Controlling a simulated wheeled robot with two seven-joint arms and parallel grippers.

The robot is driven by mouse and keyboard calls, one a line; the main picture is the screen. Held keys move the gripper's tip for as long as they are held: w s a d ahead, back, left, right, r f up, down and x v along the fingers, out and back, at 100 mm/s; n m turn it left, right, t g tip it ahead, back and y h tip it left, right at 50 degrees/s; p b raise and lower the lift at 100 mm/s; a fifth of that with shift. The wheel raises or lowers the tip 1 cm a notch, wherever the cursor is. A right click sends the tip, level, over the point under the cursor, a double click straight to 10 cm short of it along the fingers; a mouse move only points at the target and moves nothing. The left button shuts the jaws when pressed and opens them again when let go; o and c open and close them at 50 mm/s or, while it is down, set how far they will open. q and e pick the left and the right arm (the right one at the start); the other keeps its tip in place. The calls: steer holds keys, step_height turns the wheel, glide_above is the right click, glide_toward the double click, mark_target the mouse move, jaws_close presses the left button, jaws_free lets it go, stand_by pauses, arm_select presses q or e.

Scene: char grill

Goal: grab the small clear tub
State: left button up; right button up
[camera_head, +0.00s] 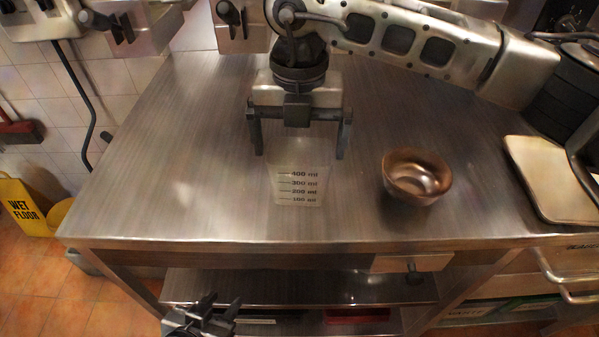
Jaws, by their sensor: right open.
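The small clear tub (298,187), with dark millilitre marks on its front, stands upright on the steel table (180,190). My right gripper (299,155) is open, with its two fingers pointing down at the left and right of the tub's upper part. From this view I cannot tell whether the fingers are level with the tub or behind it. No contact is visible. My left gripper (203,314) is low at the bottom edge, in front of the table, partly cut off by the frame, and its opening is unclear.
A copper-coloured bowl (417,177) stands to the right of the tub. A tan board (556,178) lies at the right end. The table's left part is clear. Below are a shelf (300,287) and, at left, a yellow wet-floor sign (22,208).

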mark_target(299, 164)
step_height(299, 164, down, 5)
steer(key=shift+s+p, duration=0.1)
steer(key=shift+p, duration=0.6)
steer(key=c, duration=0.7)
steer(key=shift+c, duration=0.2)
steer(key=shift+r, duration=0.1)
